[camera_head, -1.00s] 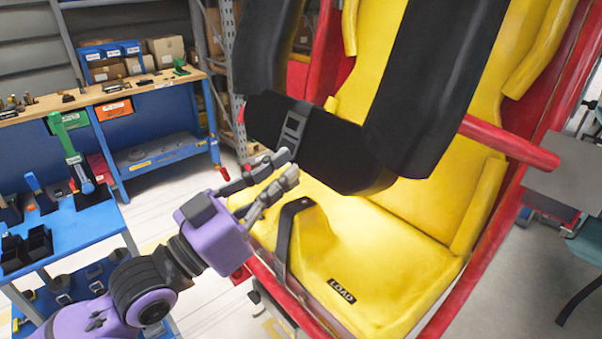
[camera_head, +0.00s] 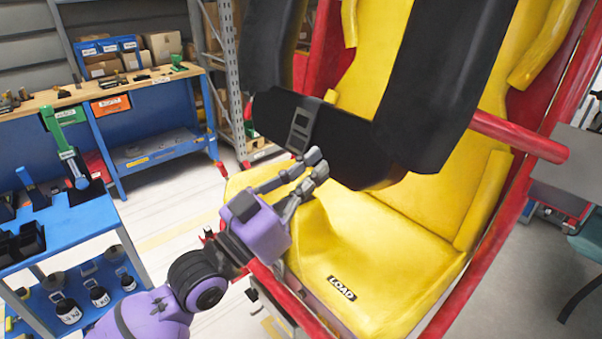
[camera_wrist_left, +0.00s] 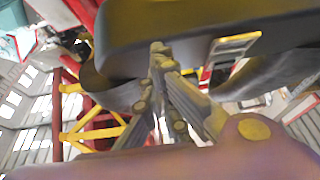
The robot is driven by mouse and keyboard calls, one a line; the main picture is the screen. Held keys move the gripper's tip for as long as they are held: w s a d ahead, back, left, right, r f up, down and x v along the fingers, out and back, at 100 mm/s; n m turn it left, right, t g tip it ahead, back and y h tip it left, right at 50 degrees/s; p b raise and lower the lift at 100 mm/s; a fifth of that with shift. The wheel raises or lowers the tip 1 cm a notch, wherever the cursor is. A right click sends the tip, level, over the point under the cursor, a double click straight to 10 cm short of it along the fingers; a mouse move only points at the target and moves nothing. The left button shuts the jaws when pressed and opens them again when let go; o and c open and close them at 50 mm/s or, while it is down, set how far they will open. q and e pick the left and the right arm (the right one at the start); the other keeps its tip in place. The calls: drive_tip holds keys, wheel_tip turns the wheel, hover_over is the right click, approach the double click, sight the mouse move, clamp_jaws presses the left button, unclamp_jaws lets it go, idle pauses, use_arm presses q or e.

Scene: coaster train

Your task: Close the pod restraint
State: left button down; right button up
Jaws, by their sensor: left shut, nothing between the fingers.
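The black pod restraint (camera_head: 335,138) is a padded over-shoulder bar. It stands above the yellow seat (camera_head: 400,265), with open space between its lower pad and the seat cushion. A grey buckle plate (camera_head: 302,125) hangs on the front of the lower pad. My left gripper (camera_head: 318,163) is shut and empty, in front of and just below that pad. In the left wrist view its fingers (camera_wrist_left: 160,75) reach up at the pad's dark underside (camera_wrist_left: 185,35), with a metal-edged buckle to the right; contact is unclear. My right gripper is not in view.
Red frame tubes run along the seat, with one bar (camera_head: 520,135) sticking out at right. A blue tool cart (camera_head: 70,222) stands at left. A workbench (camera_head: 110,88) and shelving are behind. Pale floor lies between cart and seat.

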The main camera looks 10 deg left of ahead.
use_arm(q)
drive_tip(key=w+d+f+t+h+b, duration=0.1)
drive_tip(key=w+d+f+b, duration=0.7)
drive_tip(key=w+f, duration=0.1)
drive_tip(key=shift+w+d+f+t+b, duration=0.15)
drive_tip(key=shift+w+d+t+b, duration=0.25)
drive_tip(key=shift+w, duration=0.45)
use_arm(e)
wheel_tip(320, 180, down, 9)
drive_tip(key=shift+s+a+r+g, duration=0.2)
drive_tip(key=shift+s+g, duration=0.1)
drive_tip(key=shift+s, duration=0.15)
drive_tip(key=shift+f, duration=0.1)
